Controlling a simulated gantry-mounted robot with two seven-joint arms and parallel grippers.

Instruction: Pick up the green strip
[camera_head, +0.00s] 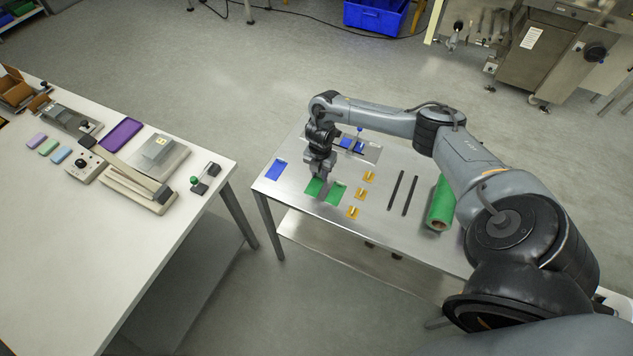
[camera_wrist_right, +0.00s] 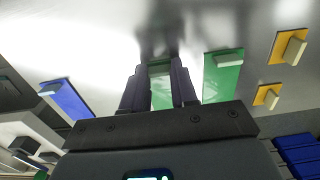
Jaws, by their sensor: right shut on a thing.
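Two green pieces lie side by side near the left part of the steel table: one green strip (camera_head: 313,187) on the left and another green strip (camera_head: 337,194) on the right. My right gripper (camera_head: 323,188) reaches down over them from above. In the right wrist view the gripper (camera_wrist_right: 162,85) is shut on one green strip (camera_wrist_right: 161,92), which shows between its two fingers. The other green strip (camera_wrist_right: 222,78), with a pale block on it, lies flat just right of the fingers. I cannot tell whether the held strip is clear of the table. My left gripper is out of view.
On the steel table (camera_head: 290,196) are a blue strip (camera_head: 276,169), several orange pieces (camera_head: 369,177), two black bars (camera_head: 403,191) and a green roll (camera_head: 441,204). A blue-topped device (camera_head: 353,146) stands behind my gripper. A white table (camera_head: 130,235) with equipment stands at left, across a gap.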

